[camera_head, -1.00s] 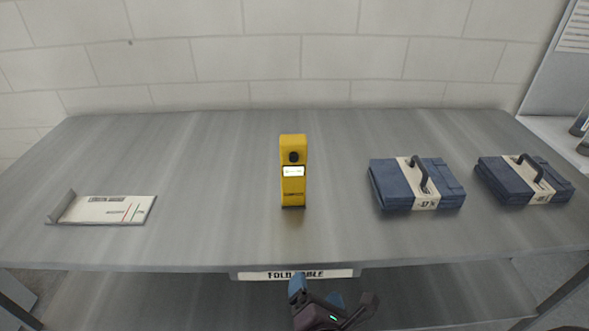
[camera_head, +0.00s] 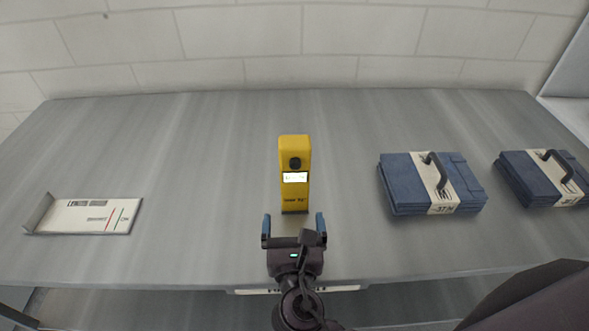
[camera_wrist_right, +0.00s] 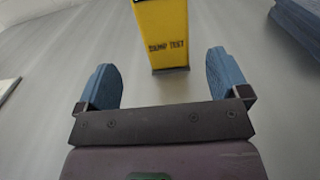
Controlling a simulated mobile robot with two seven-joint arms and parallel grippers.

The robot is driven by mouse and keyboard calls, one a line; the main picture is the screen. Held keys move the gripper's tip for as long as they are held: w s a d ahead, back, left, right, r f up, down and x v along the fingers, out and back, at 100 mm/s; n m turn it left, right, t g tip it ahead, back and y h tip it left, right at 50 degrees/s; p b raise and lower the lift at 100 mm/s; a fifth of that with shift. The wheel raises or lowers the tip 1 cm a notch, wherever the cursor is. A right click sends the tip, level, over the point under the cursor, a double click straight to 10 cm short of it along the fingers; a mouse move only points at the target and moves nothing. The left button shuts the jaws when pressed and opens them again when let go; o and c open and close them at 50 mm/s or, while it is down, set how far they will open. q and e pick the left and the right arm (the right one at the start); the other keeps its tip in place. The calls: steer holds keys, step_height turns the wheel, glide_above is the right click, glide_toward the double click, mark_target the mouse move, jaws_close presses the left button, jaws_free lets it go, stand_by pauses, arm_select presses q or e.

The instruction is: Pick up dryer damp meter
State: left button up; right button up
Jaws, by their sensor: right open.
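The yellow damp meter (camera_head: 294,170) stands upright near the middle of the grey table, with a lit display and a dark round knob on its front. My right gripper (camera_head: 293,223) is open just in front of the meter, its blue fingers pointing toward it. In the right wrist view the meter's lower part (camera_wrist_right: 162,35) shows beyond the gap between the open fingers (camera_wrist_right: 162,80), not between them. Nothing is held. My left gripper is not in view.
The grey table (camera_head: 200,150) is clear around the meter. A white sign-like tray (camera_head: 90,216) lies at the left. Two bundles of folded blue cloth with pale bands and handles, the nearer (camera_head: 400,185) and the farther (camera_head: 525,178), lie at the right. A block wall stands behind.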

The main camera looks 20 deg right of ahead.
mark_target(295, 195)
steer(key=x, duration=0.3)
steer(key=shift+w+d, duration=0.1)
steer(key=shift+w, duration=0.15)
steer(key=shift+w+d, duration=0.15)
steer(key=shift+w, duration=0.25)
steer(key=shift+p+x, duration=0.4)
steer(key=shift+x, duration=2.1)
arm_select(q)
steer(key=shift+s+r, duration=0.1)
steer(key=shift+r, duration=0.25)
arm_select(e)
steer(key=shift+d+r, duration=0.1)
steer(key=shift+d, duration=0.1)
steer(key=c, duration=1.1)
steer(key=shift+c, duration=0.2)
